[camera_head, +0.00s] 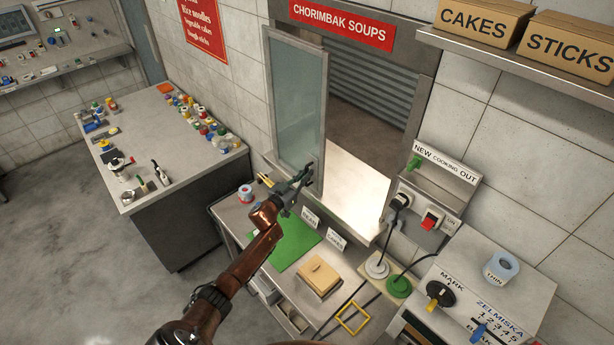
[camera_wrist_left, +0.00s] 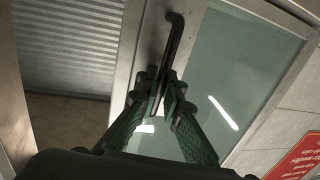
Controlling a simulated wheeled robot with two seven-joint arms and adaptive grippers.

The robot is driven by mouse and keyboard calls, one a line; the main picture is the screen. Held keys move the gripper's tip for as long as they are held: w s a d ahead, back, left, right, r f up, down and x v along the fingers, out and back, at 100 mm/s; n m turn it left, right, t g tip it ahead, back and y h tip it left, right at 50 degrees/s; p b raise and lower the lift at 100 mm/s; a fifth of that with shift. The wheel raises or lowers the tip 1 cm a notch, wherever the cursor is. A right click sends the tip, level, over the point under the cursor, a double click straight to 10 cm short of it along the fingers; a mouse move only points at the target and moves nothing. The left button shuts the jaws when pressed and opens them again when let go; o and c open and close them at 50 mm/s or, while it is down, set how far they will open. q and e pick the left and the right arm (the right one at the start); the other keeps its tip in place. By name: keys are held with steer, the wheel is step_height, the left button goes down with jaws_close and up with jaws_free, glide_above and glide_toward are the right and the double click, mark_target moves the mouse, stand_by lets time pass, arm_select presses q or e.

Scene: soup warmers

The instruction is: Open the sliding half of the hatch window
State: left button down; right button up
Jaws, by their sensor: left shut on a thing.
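The hatch window is in the wall under the red CHORIMBAK SOUPS sign. Its sliding half is a frosted glass pane (camera_head: 297,105) in a metal frame at the left of the opening (camera_head: 362,130). The wrist view shows the pane (camera_wrist_left: 235,75) and a dark bar handle (camera_wrist_left: 174,42) on its frame. My left gripper (camera_head: 302,180) is at the pane's lower right edge. In the wrist view the fingers (camera_wrist_left: 166,100) are shut around the lower part of the handle. My right gripper is not in view.
A ribbed metal shutter (camera_head: 370,75) stands behind the opening, above a bright sill (camera_head: 352,180). Below are a green mat (camera_head: 290,246) and a wooden block (camera_head: 320,276). A shelf with boxes (camera_head: 485,20) juts out at upper right. A switch panel (camera_head: 432,205) sits right of the window.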

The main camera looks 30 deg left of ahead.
arm_select(q)
steer(key=c, duration=2.3)
jaws_free()
steer(key=shift+f, duration=0.1)
steer(key=shift+c, duration=0.2)
steer(key=shift+s, duration=0.15)
steer(key=s+a, duration=0.2)
steer(key=s, duration=0.9)
steer(key=shift+s, duration=0.3)
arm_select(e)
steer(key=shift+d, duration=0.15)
